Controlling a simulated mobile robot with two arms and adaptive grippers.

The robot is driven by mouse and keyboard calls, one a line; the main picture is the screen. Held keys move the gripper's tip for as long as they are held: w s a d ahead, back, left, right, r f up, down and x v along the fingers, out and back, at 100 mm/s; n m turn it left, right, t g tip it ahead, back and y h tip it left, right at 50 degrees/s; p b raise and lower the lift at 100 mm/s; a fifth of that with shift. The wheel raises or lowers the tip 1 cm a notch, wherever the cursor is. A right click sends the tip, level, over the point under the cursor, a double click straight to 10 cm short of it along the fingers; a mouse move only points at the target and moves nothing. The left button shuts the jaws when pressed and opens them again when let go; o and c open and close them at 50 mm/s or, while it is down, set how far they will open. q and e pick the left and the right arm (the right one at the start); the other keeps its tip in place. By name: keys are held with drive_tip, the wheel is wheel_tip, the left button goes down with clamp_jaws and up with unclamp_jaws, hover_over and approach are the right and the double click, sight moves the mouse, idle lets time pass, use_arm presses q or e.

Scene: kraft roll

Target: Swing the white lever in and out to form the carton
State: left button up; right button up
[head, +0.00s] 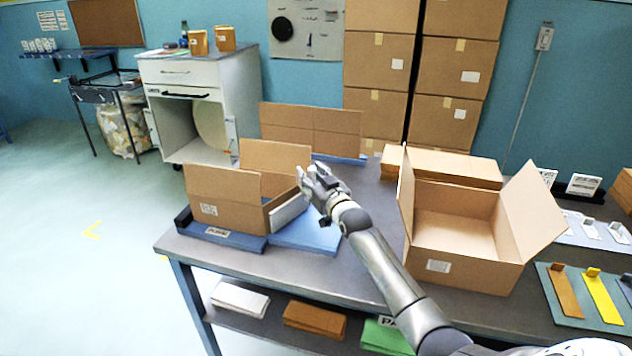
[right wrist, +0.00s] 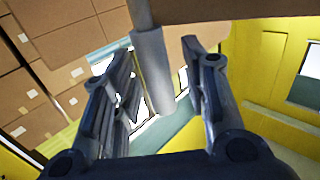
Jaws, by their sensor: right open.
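An open brown carton (head: 228,200) with raised flaps stands on a blue former (head: 222,236) at the left of the table. A white flat part (head: 288,214), which looks like part of the lever, stands at the carton's right side. My right gripper (head: 318,184) is just above and to the right of that part. In the right wrist view my right gripper (right wrist: 160,85) is open, and a pale grey upright rod with a thicker sleeve (right wrist: 152,75) shows between its fingers. I cannot tell whether the fingers touch it. My left gripper is not in view.
A larger open carton (head: 460,225) stands right of my right arm. Flat cardboard (head: 440,165) lies behind it. A carton panel (head: 310,125) stands at the table's back. Colored strips (head: 568,292) lie at the far right. Grey table (head: 360,280) is bare in front.

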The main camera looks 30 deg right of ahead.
drive_tip(key=shift+s+a+f, duration=0.1)
drive_tip(key=shift+s, duration=0.55)
drive_tip(key=s+a, duration=0.1)
drive_tip(key=s, duration=0.9)
drive_tip(key=shift+s, duration=0.3)
drive_tip(key=shift+a, duration=0.1)
